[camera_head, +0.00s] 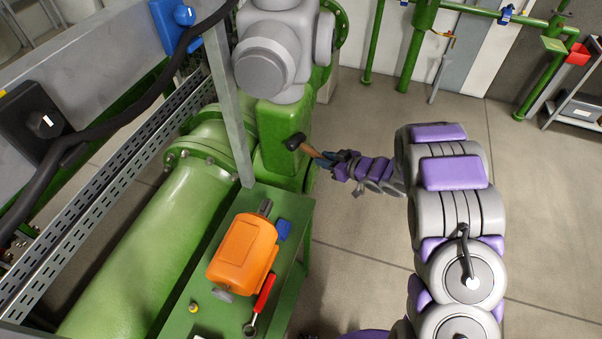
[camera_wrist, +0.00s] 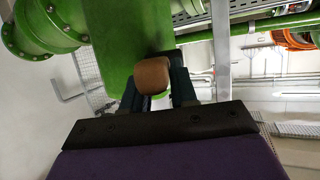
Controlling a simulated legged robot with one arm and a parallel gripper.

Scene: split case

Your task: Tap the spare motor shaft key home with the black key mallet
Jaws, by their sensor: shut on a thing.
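My gripper (camera_head: 328,158) is shut on the wooden handle of the black key mallet (camera_head: 296,141). The mallet's black head points left, in front of the green valve body in the head view. The orange spare motor (camera_head: 243,252) lies on the green bench, below and left of my gripper in the picture. Its grey shaft (camera_head: 265,208) points up the picture. I cannot make out the key on it.
The green bench (camera_head: 184,320) also bears a blue block (camera_head: 283,229), a red-handled wrench (camera_head: 263,295) and a small yellow item (camera_head: 194,307). A grey upright post (camera_head: 228,105) stands behind the bench. A large green pipe (camera_head: 150,245) runs along its left. Open floor lies right.

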